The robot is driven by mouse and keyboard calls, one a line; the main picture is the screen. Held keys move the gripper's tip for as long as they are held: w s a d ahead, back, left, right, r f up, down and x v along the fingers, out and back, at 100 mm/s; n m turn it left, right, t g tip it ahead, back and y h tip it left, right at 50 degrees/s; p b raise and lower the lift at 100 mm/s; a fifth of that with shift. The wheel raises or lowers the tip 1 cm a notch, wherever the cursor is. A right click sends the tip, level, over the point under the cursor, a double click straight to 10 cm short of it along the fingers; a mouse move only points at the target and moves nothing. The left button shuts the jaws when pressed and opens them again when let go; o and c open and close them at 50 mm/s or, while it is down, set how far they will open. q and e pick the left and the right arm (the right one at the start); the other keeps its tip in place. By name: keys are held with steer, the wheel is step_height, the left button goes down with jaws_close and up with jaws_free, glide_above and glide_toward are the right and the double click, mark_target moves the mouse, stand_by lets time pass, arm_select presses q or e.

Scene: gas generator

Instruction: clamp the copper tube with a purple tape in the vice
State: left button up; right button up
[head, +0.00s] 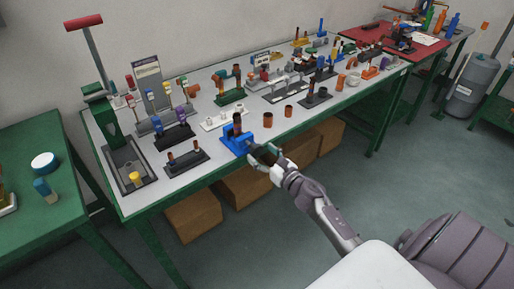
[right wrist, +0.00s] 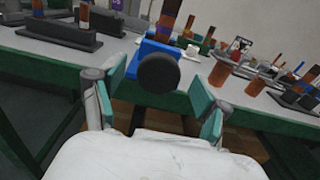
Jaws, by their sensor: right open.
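The blue vice (head: 236,139) stands at the front edge of the long grey bench. A copper tube (head: 237,121) stands upright at its jaws; it also shows in the right wrist view (right wrist: 168,20). The vice's dark round handle (right wrist: 158,72) faces the right wrist camera. My right gripper (head: 265,158) is open in front of the vice, its teal-padded fingers (right wrist: 160,92) on either side of the handle. Contact with the handle cannot be told. My left gripper is out of view.
Two short copper pieces (head: 268,119) (head: 288,111) stand right of the vice. A black rack with tubes (head: 183,160) lies left, a white block (head: 222,118) behind. Cardboard boxes (head: 245,183) sit under the bench. The floor in front is clear.

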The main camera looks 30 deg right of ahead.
steer(key=shift+w+a+f, duration=0.1)
steer(key=shift+w, duration=1.3)
steer(key=shift+c, duration=0.3)
steer(key=c, duration=1.1)
